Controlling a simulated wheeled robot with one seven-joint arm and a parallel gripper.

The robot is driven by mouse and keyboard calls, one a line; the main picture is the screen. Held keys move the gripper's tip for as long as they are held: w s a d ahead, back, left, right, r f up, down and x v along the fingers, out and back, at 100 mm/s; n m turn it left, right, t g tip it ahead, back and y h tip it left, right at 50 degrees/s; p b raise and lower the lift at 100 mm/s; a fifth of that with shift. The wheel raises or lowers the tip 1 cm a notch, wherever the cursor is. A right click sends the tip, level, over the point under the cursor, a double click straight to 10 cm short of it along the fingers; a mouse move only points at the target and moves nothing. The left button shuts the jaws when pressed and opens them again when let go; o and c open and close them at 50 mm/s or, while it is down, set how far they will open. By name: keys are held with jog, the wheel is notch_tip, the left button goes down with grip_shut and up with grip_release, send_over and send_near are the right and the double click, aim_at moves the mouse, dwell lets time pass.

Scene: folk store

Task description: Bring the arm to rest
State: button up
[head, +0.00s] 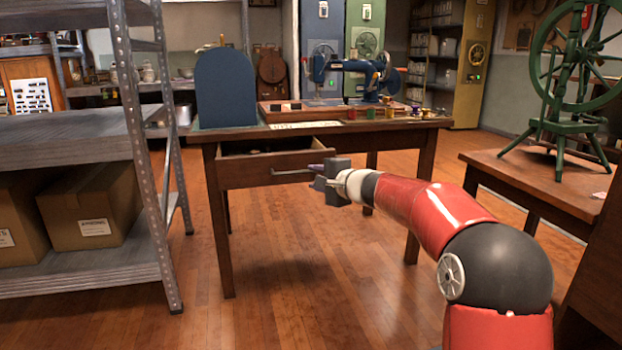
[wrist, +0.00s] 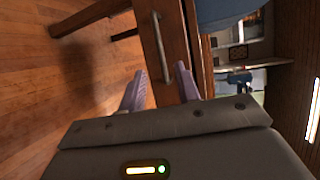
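My arm reaches out from the right in the head view, with my gripper (head: 318,176) in front of the wooden table's drawer (head: 245,172). The drawer stands partly pulled out, and its inside shows from above. Its metal handle (head: 292,173) lies just left of my gripper. In the wrist view my gripper (wrist: 160,70) is open, with two purple fingers apart and nothing held. The drawer handle (wrist: 159,45) runs toward the gap between the fingers. I cannot tell how far the fingertips are from the handle.
The table (head: 205,141) carries a blue rounded panel (head: 225,88), a blue sewing machine (head: 365,67) and several spools. A metal shelf (head: 75,128) with cardboard boxes (head: 92,210) stands left. A green spinning wheel (head: 562,125) stands on a table at right. The floor before the drawer is clear.

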jog(key=s+d+n+g+h, duration=0.1)
jog(key=s+n+g+h, duration=0.45)
jog(key=s, duration=1.65)
jog(key=s+d+f+n+h, duration=0.2)
jog(key=s+d+f, duration=0.25)
jog(key=s, duration=0.45)
jog(key=s+d+f+n+g+h, duration=0.1)
jog(key=s+d+f+n, duration=0.1)
jog(key=s+d+f, duration=0.45)
jog(key=s+d+f+n+h, duration=0.2)
jog(key=s+d, duration=0.2)
jog(key=s, duration=0.7)
notch_tip(320, 180, up, 14)
jog(key=p, duration=1.3)
jog(key=shift+w+a+r, duration=0.15)
jog(key=shift+w+a, duration=0.1)
jog(key=shift+w, duration=0.2)
jog(key=shift+m+y, duration=0.25)
